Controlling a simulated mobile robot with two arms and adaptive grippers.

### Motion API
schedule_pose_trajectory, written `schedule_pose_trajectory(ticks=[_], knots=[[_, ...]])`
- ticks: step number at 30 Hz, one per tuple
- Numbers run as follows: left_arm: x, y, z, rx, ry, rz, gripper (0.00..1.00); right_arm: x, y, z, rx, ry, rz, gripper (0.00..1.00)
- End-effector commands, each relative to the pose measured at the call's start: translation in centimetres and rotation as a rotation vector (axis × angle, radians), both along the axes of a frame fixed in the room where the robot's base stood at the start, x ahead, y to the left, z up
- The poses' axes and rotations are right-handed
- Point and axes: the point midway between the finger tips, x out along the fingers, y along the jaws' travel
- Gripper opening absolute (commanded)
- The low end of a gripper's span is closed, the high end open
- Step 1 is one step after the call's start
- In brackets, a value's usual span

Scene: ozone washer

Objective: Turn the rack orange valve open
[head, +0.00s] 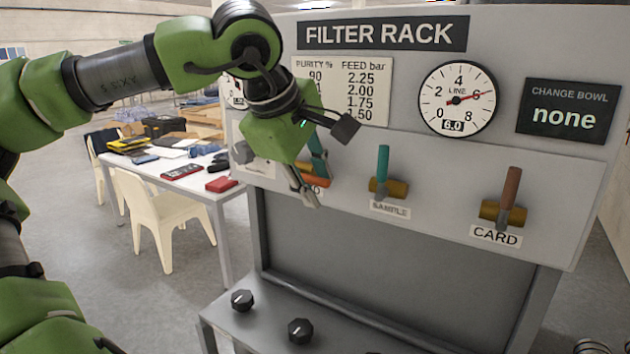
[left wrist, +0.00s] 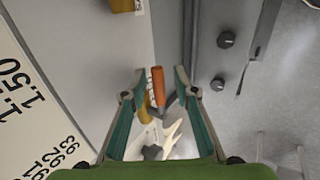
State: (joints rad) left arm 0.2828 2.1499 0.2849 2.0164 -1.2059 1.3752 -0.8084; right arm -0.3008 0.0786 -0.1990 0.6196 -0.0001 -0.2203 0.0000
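The rack's orange valve handle (head: 315,181) is mostly hidden behind my left gripper in the head view. In the left wrist view the orange handle (left wrist: 158,82) lies sideways along the panel, with its brass body (left wrist: 146,112) below it in the picture. My left gripper (head: 312,187) is at the panel's left valve, its fingers pointing down and toward it. In the left wrist view the fingers (left wrist: 160,82) are spread, with the handle between them and a visible gap on each side. I cannot tell whether they touch it. My right gripper does not show clearly.
The filter rack (head: 350,210) also carries a teal-handled SAMPLE valve (head: 383,162) and a brown-handled CARD valve (head: 510,188), both upright. The gauge (head: 457,100) reads about 6. Two black knobs (head: 300,331) sit on the lower ledge. A table and cream chairs (head: 158,215) stand left.

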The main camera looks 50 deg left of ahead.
Motion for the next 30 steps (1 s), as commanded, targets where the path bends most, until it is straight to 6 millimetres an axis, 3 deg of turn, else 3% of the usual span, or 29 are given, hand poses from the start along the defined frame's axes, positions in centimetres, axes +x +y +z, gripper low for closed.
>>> schedule_pose_trajectory(ticks=[13,24,30], knots=[[-0.5,-0.1,1.0,0.0,-0.005,0.002,0.28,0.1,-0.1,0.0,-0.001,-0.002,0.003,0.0],[-4.5,-1.2,7.2,0.001,-0.005,0.002,0.28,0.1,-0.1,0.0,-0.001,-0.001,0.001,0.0],[-6.0,-1.6,9.5,0.001,-0.003,0.001,0.28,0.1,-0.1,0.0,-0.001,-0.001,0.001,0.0]])
